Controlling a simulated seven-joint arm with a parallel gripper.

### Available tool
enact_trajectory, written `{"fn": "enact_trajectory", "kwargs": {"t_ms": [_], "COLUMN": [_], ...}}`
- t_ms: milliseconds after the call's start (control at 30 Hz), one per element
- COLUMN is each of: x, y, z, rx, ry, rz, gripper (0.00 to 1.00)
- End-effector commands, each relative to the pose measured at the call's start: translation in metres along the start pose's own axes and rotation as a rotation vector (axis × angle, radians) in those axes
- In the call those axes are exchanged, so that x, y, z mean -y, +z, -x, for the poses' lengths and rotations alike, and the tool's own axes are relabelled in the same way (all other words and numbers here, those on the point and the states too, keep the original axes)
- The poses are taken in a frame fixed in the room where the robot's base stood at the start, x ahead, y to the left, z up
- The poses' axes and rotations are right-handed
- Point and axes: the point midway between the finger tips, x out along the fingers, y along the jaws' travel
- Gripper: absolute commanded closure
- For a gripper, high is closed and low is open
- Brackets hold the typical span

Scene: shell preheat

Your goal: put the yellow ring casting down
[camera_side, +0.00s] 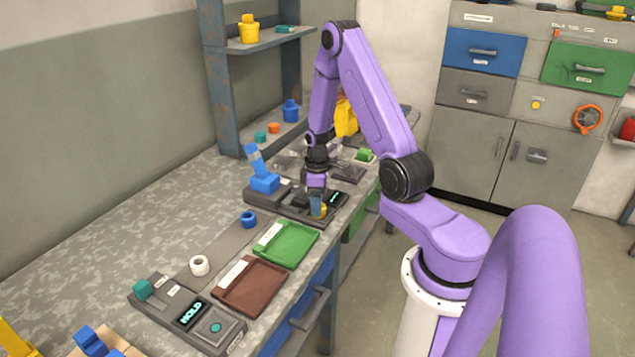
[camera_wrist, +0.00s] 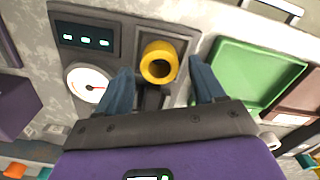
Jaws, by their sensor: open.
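The yellow ring casting (camera_wrist: 160,62) sits on a dark plate of the grey station (camera_wrist: 101,19), with its hole facing the wrist camera. In the side view a small part of the yellow ring (camera_side: 323,211) shows beside my fingers. My gripper (camera_wrist: 161,72) is open, with one blue finger on each side of the ring. Gaps show between the fingers and the ring in the wrist view. In the side view my gripper (camera_side: 317,204) is low over the front of the station. The ring's underside is hidden.
A round gauge (camera_wrist: 90,84) is left of the ring in the wrist view. A green tray (camera_side: 288,246) and a brown tray (camera_side: 252,288) lie nearer the side camera. A blue ring (camera_side: 248,218) and a white ring (camera_side: 199,265) stand beside them. A blue lever (camera_side: 263,180) rises behind.

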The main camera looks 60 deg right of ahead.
Motion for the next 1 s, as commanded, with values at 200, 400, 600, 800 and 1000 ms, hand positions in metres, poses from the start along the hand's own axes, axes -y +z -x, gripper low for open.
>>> {"fn": "enact_trajectory", "kwargs": {"t_ms": [200,400,600,800,1000], "x": [-0.001,-0.001,-0.001,0.0,0.017], "y": [0.0,-0.001,-0.001,0.0,-0.013], "z": [0.033,0.066,0.095,0.111,0.12], "rx": [-0.003,-0.004,-0.003,0.0,-0.002], "ry": [0.004,0.005,0.003,0.001,0.002], "rz": [0.0,0.0,0.0,0.0,0.038], "gripper": [0.32,0.32,0.32,0.32,0.32]}}
